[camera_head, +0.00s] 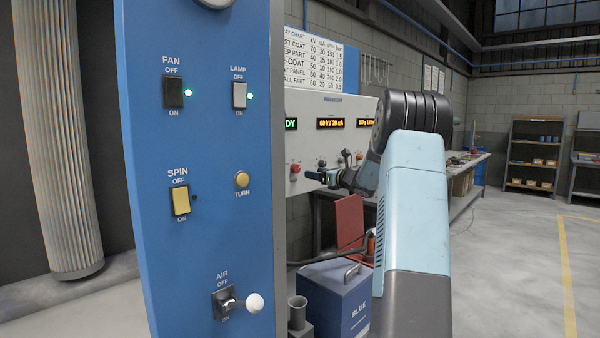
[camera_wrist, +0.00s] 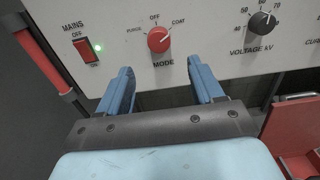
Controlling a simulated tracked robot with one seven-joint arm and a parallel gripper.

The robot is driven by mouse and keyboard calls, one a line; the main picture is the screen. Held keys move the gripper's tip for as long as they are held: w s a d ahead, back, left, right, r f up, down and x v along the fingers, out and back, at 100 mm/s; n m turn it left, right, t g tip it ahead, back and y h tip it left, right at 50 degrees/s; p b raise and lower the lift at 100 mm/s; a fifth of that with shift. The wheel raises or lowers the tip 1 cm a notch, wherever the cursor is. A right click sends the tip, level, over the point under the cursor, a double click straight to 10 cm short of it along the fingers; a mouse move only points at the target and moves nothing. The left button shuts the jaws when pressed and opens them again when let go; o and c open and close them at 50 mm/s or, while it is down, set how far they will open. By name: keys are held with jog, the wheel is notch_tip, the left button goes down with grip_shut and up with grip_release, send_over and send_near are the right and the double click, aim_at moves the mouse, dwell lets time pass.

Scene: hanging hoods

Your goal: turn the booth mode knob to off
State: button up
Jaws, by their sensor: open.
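The red mode knob (camera_wrist: 159,39) sits on the pale control panel (camera_wrist: 215,25) in the wrist view, with PURGE at its upper left, OFF above and COAT at its upper right. Its pointer is too small to read surely. My gripper (camera_wrist: 161,66) is open and empty, its two blue fingers spread wider than the knob. The fingertips appear just below the knob in this view, apart from it. In the head view, my gripper (camera_head: 316,176) is near the panel front, by a red knob (camera_head: 295,168).
A red MAINS switch (camera_wrist: 85,50) with a lit green lamp is left of the knob. The black voltage knob (camera_wrist: 262,22) is to its right. A blue booth panel (camera_head: 200,130) stands at left in the head view. A blue box (camera_head: 340,298) is on the floor below.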

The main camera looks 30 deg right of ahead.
aim_at(298, 170)
jog(key=x, duration=0.9)
jog(key=shift+c, duration=0.3)
jog(key=shift+d, duration=0.1)
jog(key=c, duration=1)
jog(key=shift+n, duration=0.3)
jog(key=n, duration=0.5)
jog(key=shift+n, duration=0.3)
jog(key=n, duration=0.5)
jog(key=shift+f, duration=0.1)
jog(key=shift+f+n, duration=0.1)
jog(key=shift+n, duration=0.3)
jog(key=o, duration=1.1)
jog(key=shift+c, duration=0.2)
